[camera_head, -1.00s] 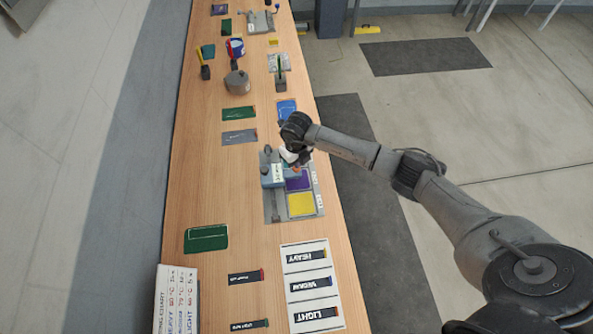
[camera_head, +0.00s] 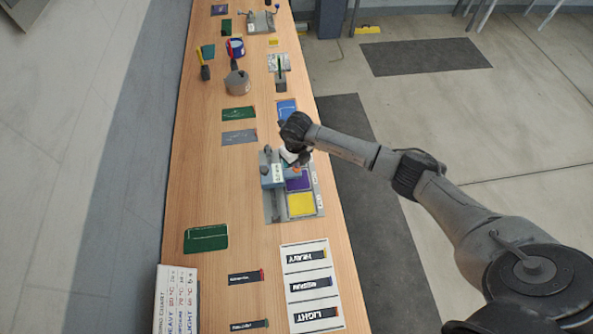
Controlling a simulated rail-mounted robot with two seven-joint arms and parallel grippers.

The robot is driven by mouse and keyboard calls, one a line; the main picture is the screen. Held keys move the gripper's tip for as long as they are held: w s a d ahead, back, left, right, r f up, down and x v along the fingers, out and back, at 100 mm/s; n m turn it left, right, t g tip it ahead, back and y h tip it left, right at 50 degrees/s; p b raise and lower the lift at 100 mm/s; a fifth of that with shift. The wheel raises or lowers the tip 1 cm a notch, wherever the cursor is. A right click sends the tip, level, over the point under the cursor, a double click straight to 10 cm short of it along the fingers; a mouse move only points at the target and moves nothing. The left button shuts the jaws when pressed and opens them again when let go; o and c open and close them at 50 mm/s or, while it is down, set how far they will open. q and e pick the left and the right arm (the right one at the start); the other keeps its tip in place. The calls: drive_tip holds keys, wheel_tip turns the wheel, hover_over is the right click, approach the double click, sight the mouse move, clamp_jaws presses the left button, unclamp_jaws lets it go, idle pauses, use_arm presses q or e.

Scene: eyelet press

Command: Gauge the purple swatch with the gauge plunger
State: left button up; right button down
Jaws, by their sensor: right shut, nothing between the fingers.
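The purple swatch (camera_head: 298,183) lies in a slot of the grey gauge tray (camera_head: 276,208), above a yellow swatch (camera_head: 301,204). The blue-grey gauge block (camera_head: 270,175) with a white label stands at the left of the purple swatch. My right gripper (camera_head: 292,160) is over the far end of the gauge, pointing down beside the block. Its fingers are shut and largely hidden by the wrist, so I cannot tell whether they touch the plunger. The left gripper is not in view.
A white board (camera_head: 310,270) with HEAVY, MEDIUM and LIGHT strips lies in front of the gauge. A chart stand (camera_head: 177,300) is at the near left. A green swatch (camera_head: 206,238) lies left. Grey and green swatches, a round grey pot (camera_head: 237,82) and other tools sit farther back.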

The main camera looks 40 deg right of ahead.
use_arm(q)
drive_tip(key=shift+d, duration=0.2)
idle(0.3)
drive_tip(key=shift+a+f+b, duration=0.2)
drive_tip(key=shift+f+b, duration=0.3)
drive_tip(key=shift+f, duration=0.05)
use_arm(e)
drive_tip(key=shift+f, duration=0.65)
use_arm(q)
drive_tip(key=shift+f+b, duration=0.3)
drive_tip(key=shift+b, duration=0.05)
use_arm(e)
drive_tip(key=shift+f, duration=0.4)
use_arm(q)
drive_tip(key=shift+b, duration=0.7)
use_arm(e)
drive_tip(key=shift+a+f, duration=0.1)
drive_tip(key=shift+f, duration=0.9)
drive_tip(key=shift+r, duration=0.15)
drive_tip(key=shift+r+p, duration=1)
drive_tip(key=shift+r, duration=0.55)
drive_tip(key=shift+r+p, duration=1.75)
drive_tip(key=shift+r, duration=0.25)
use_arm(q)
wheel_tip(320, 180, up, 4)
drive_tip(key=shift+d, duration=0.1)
